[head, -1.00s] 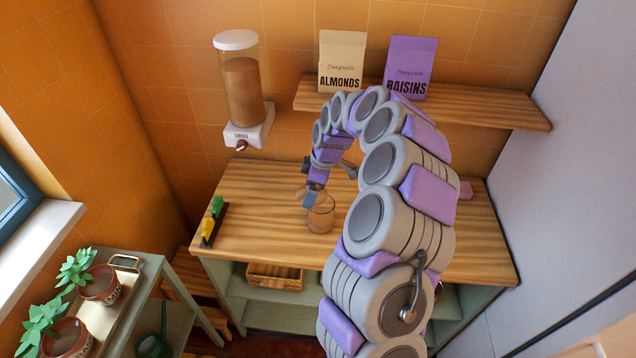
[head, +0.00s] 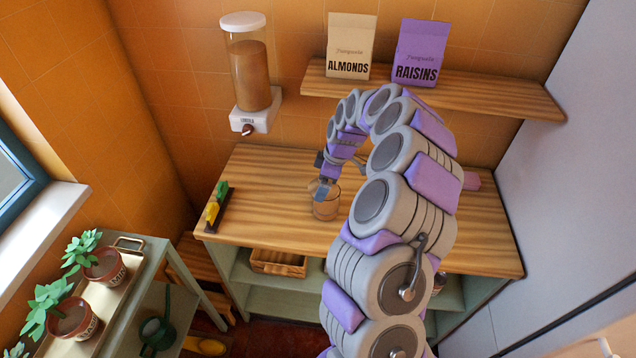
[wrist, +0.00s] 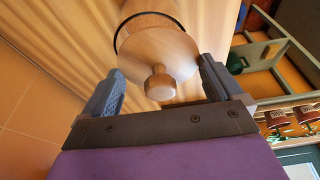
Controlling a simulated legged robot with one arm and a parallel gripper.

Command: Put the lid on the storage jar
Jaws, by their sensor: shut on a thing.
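The storage jar (head: 327,209) is a small clear, brownish jar standing upright on the wooden counter (head: 260,204). My gripper (head: 323,192) is at the jar's mouth in the head view and hides part of its top. In the wrist view my gripper (wrist: 160,85) has its two fingers on opposite edges of the round wooden lid (wrist: 152,58), whose knob points back towards the wrist. A dark ring runs around the lid's far side, and a rounded part shows beyond it. Whether the lid rests on the jar or hovers just above it, I cannot tell.
A wall dispenser (head: 249,75) hangs behind the counter. A shelf (head: 450,92) holds almonds (head: 350,50) and raisins (head: 418,55) bags. A small rack with green and yellow items (head: 218,208) stands on the counter's left. Potted plants (head: 103,266) stand on a side table.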

